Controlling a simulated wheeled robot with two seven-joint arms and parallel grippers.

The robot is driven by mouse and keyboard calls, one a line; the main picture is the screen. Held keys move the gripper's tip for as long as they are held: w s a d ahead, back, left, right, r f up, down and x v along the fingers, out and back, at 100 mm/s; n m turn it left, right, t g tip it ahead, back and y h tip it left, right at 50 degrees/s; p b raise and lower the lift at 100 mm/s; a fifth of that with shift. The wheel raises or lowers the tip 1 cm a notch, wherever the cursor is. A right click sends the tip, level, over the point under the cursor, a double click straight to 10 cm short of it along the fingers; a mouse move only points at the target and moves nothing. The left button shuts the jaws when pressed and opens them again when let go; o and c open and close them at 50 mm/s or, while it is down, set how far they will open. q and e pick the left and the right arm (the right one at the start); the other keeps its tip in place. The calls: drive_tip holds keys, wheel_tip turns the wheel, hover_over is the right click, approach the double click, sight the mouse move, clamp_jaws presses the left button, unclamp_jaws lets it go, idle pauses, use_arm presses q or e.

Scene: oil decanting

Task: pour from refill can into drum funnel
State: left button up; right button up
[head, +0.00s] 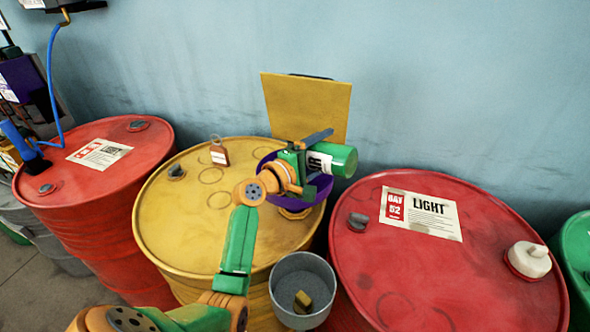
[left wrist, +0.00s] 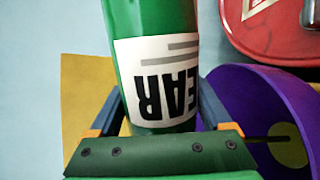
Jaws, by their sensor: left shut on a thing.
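The refill can (head: 344,161) is a green cylinder with a white label. My left gripper (head: 316,163) is shut on it and holds it tipped about level, one end to the right, above the purple funnel (head: 299,203). The funnel sits at the right side of the yellow drum's top (head: 200,235). In the left wrist view the can (left wrist: 160,20) stands between the two fingers, label upside down, and the funnel's open bowl (left wrist: 235,90) is beside it. The can's mouth is not clear, and no oil stream shows. My right gripper is not in view.
Red drums stand left (head: 85,185) and right (head: 400,270). A grey bucket (head: 283,263) with a yellowish block inside is in front of the yellow drum. A yellow board (head: 290,100) stands behind it. A tag (head: 219,155) lies on the yellow drum.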

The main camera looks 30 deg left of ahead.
use_arm(q)
drive_tip(key=shift+a+f+n, duration=0.15)
drive_tip(key=shift+f+n, duration=0.1)
drive_tip(key=shift+n, duration=0.35)
drive_tip(key=shift+a+r+n+p, duration=0.2)
drive_tip(key=shift+r+n+p, duration=0.15)
drive_tip(key=shift+n+p, duration=0.25)
idle(0.5)
drive_tip(key=shift+r+t, duration=0.1)
drive_tip(key=shift+t, duration=0.2)
drive_tip(key=shift+a+f+n, duration=0.15)
drive_tip(key=shift+f+n, duration=0.1)
drive_tip(key=shift+n, duration=0.25)
drive_tip(key=shift+f, duration=0.1)
